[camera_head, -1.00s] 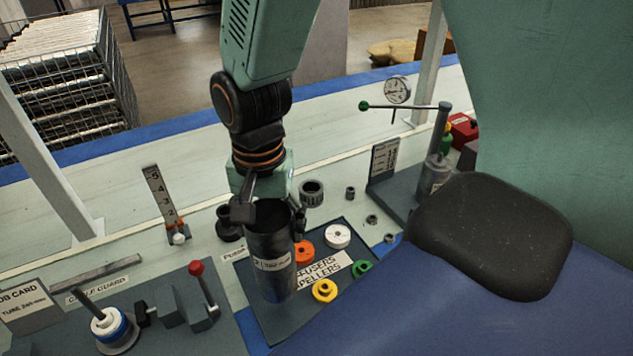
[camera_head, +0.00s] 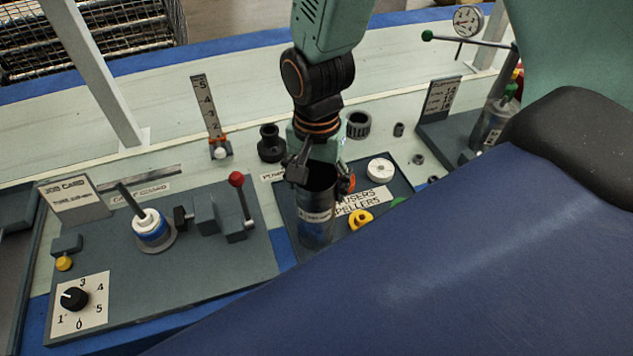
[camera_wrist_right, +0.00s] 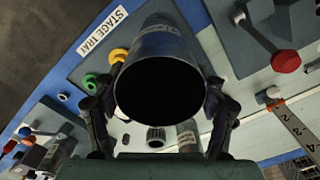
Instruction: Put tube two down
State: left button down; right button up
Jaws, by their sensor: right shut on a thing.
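A dark grey metal tube (camera_head: 316,222) with a pale label band is upright in my right gripper (camera_head: 318,172), near the middle of the head view. The gripper is shut around the tube's upper end. In the right wrist view the tube (camera_wrist_right: 160,42) points its dark open mouth at the camera, with a finger on each side. The tube's lower end is over the left part of the dark stage tray (camera_head: 287,212). I cannot tell whether it touches the tray. The label is too small to read as tube two. My left gripper is not in view.
The tray holds a white ring (camera_head: 380,169), a yellow ring (camera_head: 360,219) and other coloured parts close to the tube. Left stands a fixture with a red-knobbed lever (camera_head: 237,181) and a spindle with white and blue rings (camera_head: 149,226). A black fitting (camera_head: 270,145) stands behind.

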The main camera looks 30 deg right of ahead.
jog(key=shift+a, duration=0.15)
jog(key=o, duration=1)
jog(key=shift+s, duration=0.1)
jog(key=o, duration=0.4)
jog(key=shift+f, duration=0.1)
jog(key=shift+o, duration=0.2)
jog(key=shift+r, duration=0.3)
notch_tip(320, 180, up, 12)
jog(key=p, duration=0.4)
jog(key=shift+f, duration=0.15)
